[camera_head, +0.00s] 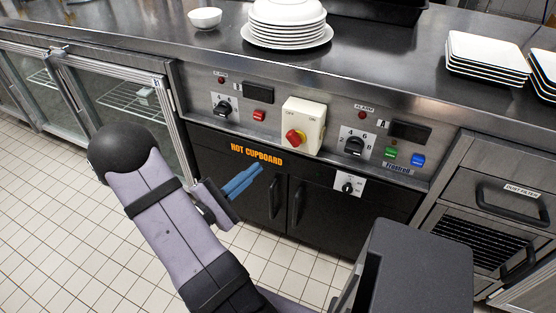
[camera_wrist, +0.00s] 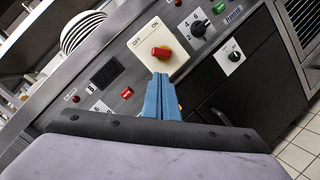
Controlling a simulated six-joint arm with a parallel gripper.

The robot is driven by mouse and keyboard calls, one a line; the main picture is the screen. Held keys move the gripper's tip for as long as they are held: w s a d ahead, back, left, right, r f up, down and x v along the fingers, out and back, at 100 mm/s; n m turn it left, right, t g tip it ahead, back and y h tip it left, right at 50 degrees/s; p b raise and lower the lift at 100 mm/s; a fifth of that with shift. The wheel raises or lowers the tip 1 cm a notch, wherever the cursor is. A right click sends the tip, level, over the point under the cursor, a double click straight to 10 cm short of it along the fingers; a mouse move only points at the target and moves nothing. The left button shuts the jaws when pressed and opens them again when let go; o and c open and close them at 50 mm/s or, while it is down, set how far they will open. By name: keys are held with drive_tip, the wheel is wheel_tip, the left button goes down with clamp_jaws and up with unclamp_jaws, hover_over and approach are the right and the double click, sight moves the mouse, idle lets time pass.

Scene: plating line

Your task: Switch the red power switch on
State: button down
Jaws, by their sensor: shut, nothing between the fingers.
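My gripper (camera_head: 258,168) is shut and empty. Its blue fingers point at the panel, below and left of the switch in the head view. In the wrist view the fingertips (camera_wrist: 161,76) are just below the handle and hide the box's lower edge.
Black knobs (camera_head: 223,107) (camera_head: 354,146) and a small red button (camera_head: 259,115) flank the box. Green (camera_head: 390,153) and blue (camera_head: 418,160) buttons are farther right. The hot cupboard doors (camera_head: 235,172) are below. Stacked plates (camera_head: 287,30) stand on the counter above.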

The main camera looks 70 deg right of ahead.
sight(295, 139)
drive_tip(key=w+f+t+b, duration=0.1)
drive_tip(key=w+d+f+n+t+h, duration=0.1)
drive_tip(key=f, duration=0.1)
drive_tip(key=shift+w+d+b, duration=0.1)
drive_tip(key=shift+b, duration=0.3)
drive_tip(key=shift+d+r, duration=0.1)
drive_tip(key=s+d+r, duration=0.4)
drive_tip(key=s+d, duration=0.1)
drive_tip(key=d, duration=0.4)
drive_tip(key=shift+d, duration=0.25)
